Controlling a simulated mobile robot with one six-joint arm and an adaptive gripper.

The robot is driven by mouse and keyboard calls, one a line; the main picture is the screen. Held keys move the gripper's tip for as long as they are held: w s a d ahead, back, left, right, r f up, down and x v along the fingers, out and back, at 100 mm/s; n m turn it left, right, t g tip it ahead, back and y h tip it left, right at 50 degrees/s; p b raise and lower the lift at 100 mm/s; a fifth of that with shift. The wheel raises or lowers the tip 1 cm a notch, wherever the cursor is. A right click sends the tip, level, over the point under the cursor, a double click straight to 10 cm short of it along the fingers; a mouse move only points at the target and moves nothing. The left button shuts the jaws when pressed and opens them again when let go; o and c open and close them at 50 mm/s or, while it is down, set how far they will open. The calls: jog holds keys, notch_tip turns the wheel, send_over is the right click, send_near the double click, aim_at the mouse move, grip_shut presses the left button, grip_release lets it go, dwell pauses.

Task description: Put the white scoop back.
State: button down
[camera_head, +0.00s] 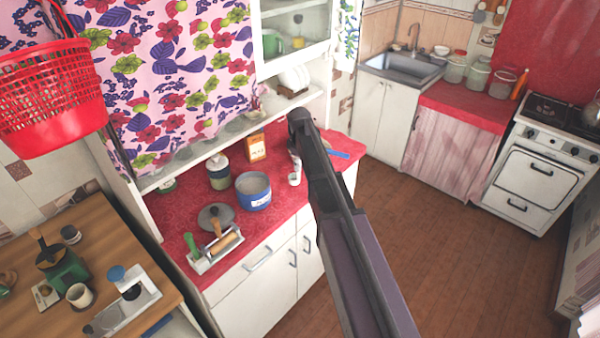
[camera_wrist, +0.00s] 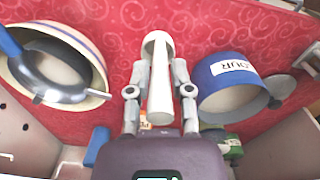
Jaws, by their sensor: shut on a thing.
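The white scoop (camera_wrist: 158,88) is in my gripper (camera_wrist: 160,74), its handle between the two fingers and its rounded end pointing away from the wrist. In the head view the scoop (camera_head: 295,179) shows just left of my arm, over the red counter (camera_head: 180,222); the gripper there is mostly hidden by the arm. The blue flour canister (camera_head: 254,201) stands open to the left of the scoop. In the wrist view this canister (camera_wrist: 228,98), with a white label, is right of the gripper, with pale contents. I cannot tell the scoop's height above the counter.
A grey lid (camera_head: 216,214) lies near the canister. A tray (camera_head: 204,265) with a rolling pin is in front. A jar (camera_head: 218,176) and an orange carton (camera_head: 256,146) stand behind. In the wrist view, a striped bowl (camera_wrist: 92,52) with a blue-handled sieve (camera_wrist: 52,88) is left.

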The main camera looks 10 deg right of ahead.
jog(key=shift+s+f+b, duration=0.1)
jog(key=shift+f+b, duration=1.2)
jog(key=shift+f, duration=0.3)
jog(key=shift+f, duration=0.15)
jog(key=c, duration=0.5)
grip_release()
notch_tip(320, 180, up, 12)
jog(key=p, duration=1.2)
jog(key=shift+r, duration=0.2)
jog(key=shift+s, duration=0.1)
jog(key=s+m, duration=0.3)
jog(key=s, duration=0.6)
jog(key=s+m, duration=0.3)
jog(key=s, duration=0.6)
jog(key=s+a+m, duration=0.1)
jog(key=s+m, duration=0.2)
jog(key=s, duration=0.6)
jog(key=shift+a, duration=0.1)
